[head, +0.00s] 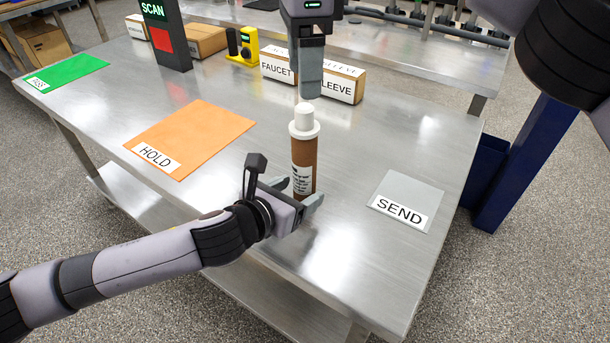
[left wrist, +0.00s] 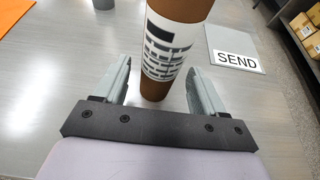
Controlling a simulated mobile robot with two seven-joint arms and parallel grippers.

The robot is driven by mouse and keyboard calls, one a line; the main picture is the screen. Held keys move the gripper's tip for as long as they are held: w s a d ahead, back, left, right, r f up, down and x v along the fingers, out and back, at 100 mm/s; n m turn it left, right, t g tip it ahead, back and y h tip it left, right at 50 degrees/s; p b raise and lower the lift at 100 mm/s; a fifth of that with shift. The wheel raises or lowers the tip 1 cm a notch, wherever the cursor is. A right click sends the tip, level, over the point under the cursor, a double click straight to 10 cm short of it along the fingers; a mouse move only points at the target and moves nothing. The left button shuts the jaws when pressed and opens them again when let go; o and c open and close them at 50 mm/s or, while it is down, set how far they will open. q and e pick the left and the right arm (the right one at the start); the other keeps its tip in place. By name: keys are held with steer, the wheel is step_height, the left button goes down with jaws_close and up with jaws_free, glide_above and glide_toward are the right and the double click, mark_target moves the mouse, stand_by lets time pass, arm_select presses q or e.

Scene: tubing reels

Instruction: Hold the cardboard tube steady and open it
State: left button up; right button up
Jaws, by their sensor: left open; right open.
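The brown cardboard tube (head: 303,163) stands upright on the steel table, with a white cap (head: 304,121) on top and a white printed label on its side. My left gripper (head: 305,203) is open low on the tube, with its fingers on either side of it. In the left wrist view the tube (left wrist: 155,88) stands between the open fingers (left wrist: 160,88), and its top is cut off. My right gripper (head: 307,92) points down just above the cap. It is open, though its fingers overlap from this angle, and I cannot tell whether they touch the cap.
An orange HOLD mat (head: 200,130) lies left of the tube, a grey SEND mat (head: 412,190) right, and a green mat (head: 70,70) far left. Behind stand FAUCET and SLEEVE boxes (head: 345,86), a yellow device (head: 246,50) and a SCAN post (head: 165,30).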

mark_target(298, 191)
arm_select(q)
steer(key=shift+x, duration=1.55)
